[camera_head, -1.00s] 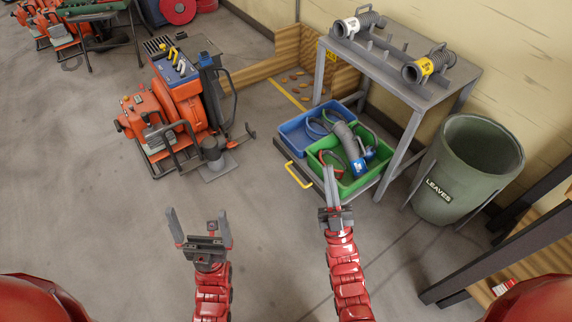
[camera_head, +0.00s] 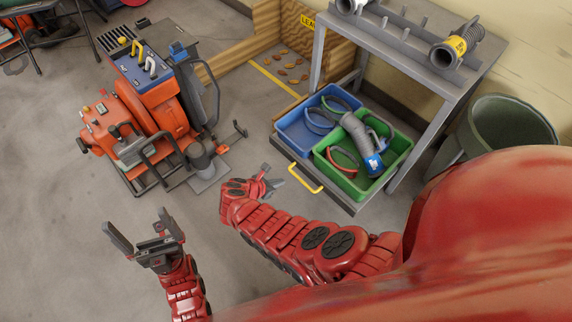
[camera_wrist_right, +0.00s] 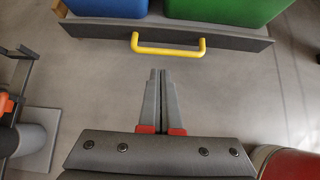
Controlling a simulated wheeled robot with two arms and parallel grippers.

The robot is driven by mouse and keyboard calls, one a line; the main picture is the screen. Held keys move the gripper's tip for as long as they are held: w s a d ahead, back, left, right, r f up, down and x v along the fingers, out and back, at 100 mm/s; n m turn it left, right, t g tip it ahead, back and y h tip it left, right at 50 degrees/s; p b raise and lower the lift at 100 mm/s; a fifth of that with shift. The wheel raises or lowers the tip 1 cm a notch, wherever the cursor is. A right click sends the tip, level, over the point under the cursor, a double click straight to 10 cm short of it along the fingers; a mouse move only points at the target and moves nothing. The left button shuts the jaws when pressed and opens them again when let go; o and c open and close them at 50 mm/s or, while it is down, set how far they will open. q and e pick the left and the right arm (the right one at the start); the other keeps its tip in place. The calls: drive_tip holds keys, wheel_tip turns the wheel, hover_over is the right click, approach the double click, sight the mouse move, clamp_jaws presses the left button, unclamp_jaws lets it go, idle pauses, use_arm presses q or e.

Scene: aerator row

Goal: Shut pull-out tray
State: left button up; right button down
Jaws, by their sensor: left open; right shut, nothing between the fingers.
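The pull-out tray (camera_head: 284,151) is a dark, shallow drawer under a grey metal table, and it stands out past the table's legs. Its yellow handle (camera_head: 306,178) is on the front panel. The handle also shows in the right wrist view (camera_wrist_right: 168,50), ahead of the fingers. My right gripper (camera_head: 274,181) is shut and empty, a short way in front of the handle and apart from it. In the right wrist view its two fingers (camera_wrist_right: 162,74) lie together, pointing at the handle. My left gripper (camera_head: 135,220) is open and empty over the floor, far from the tray.
A blue bin (camera_head: 283,130) and a green bin (camera_head: 395,168) with hoses sit in the tray. The grey table (camera_head: 405,60) stands above it. An orange machine (camera_head: 165,105) is at left, a green barrel (camera_head: 510,120) at right. Floor before the tray is clear.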

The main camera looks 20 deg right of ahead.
sight(306, 170)
drive_tip(key=b+x, duration=0.3)
drive_tip(key=x, duration=0.2)
drive_tip(key=b+x, duration=0.3)
drive_tip(key=x, duration=0.2)
drive_tip(key=shift+s+b, duration=0.25)
drive_tip(key=shift+b, duration=0.15)
drive_tip(key=d, duration=0.1)
drive_tip(key=w+d, duration=0.1)
drive_tip(key=d, duration=0.1)
drive_tip(key=shift+w+d+r, duration=0.15)
drive_tip(key=shift+r, duration=0.1)
drive_tip(key=shift+w+d, duration=0.2)
drive_tip(key=shift+d, duration=0.15)
